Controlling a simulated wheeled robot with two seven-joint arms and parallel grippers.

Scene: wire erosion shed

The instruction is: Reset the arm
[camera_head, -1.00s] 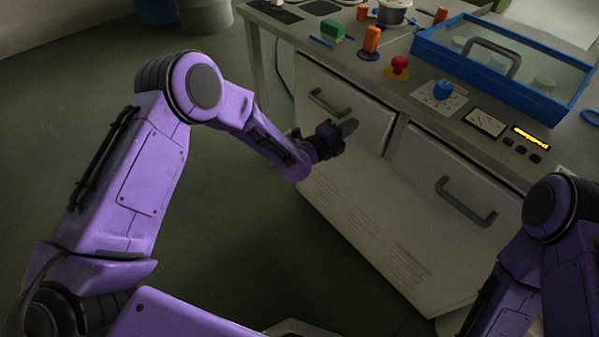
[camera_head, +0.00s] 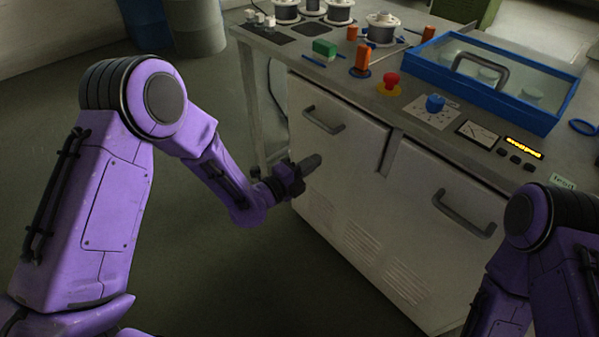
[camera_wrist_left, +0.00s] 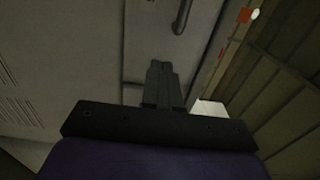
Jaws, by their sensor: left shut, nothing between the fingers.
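My left arm is purple and comes in from the left in the head view. My left gripper (camera_head: 308,166) is dark, shut and empty, in front of the grey cabinet (camera_head: 345,180) and below its left drawer handle (camera_head: 323,119). I cannot tell whether it touches the cabinet front. In the left wrist view the closed fingers (camera_wrist_left: 160,82) show with nothing between them, and a dark handle (camera_wrist_left: 183,15) lies beyond. My right arm shows only in part at the lower right, and its gripper is out of view.
On the worktop are a blue-framed clear-lidded box (camera_head: 490,80), a red button (camera_head: 391,82), a blue knob (camera_head: 435,103), an orange piece (camera_head: 362,56), a green block (camera_head: 324,49) and several spools. A right handle (camera_head: 464,213) juts from the cabinet. The floor at left is clear.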

